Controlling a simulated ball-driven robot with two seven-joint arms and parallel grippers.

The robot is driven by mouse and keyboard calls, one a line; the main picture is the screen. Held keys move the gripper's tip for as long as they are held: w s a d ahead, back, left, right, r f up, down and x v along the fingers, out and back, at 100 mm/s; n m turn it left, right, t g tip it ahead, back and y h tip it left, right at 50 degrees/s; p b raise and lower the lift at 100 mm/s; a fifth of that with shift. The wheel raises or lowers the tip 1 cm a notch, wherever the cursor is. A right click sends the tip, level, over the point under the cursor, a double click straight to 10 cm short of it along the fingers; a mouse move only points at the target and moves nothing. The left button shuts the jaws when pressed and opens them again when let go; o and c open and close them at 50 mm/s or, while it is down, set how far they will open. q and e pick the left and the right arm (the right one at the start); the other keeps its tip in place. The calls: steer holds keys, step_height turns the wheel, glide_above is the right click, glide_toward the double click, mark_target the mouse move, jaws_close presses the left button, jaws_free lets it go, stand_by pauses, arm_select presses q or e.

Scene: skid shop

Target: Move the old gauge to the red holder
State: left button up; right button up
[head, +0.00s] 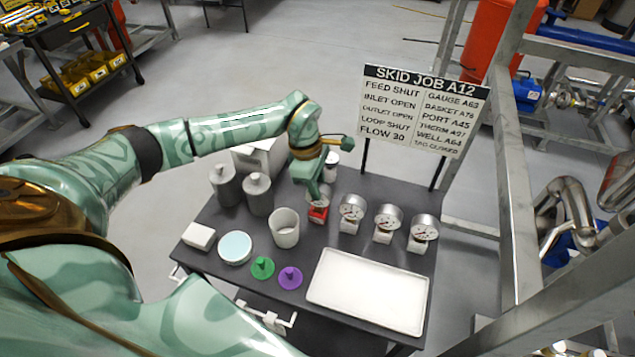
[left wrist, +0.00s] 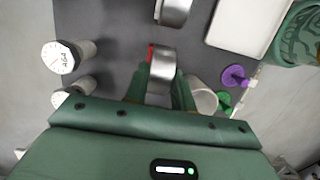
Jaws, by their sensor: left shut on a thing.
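The old gauge (head: 320,200), a round silver gauge, is between the fingers of my left gripper (head: 316,190). It also shows as a silver band in the left wrist view (left wrist: 162,64). The red holder (head: 318,214) is right under the gauge on the dark table, and a sliver of it shows in the left wrist view (left wrist: 150,52). My left gripper is shut on the gauge from above. The fingers hide part of the gauge, and I cannot tell whether it touches or sits in the holder.
Several gauges on white holders (head: 383,237) stand right of the red holder. A white tray (head: 370,290), a white cup (head: 285,228), grey bottles (head: 258,195), and green (head: 262,268) and purple (head: 290,278) pieces share the table (head: 215,262). A sign (head: 425,110) stands behind.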

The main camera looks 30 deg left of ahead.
arm_select(q)
steer(key=shift+f, duration=0.1)
stand_by(0.3)
steer(key=shift+f, duration=0.45)
steer(key=o, duration=1.2)
steer(key=shift+c, duration=0.2)
step_height(320, 180, up, 8)
steer(key=p, duration=0.5)
steer(key=shift+f+p, duration=0.15)
steer(key=shift+p, duration=0.2)
steer(key=shift+f, duration=0.1)
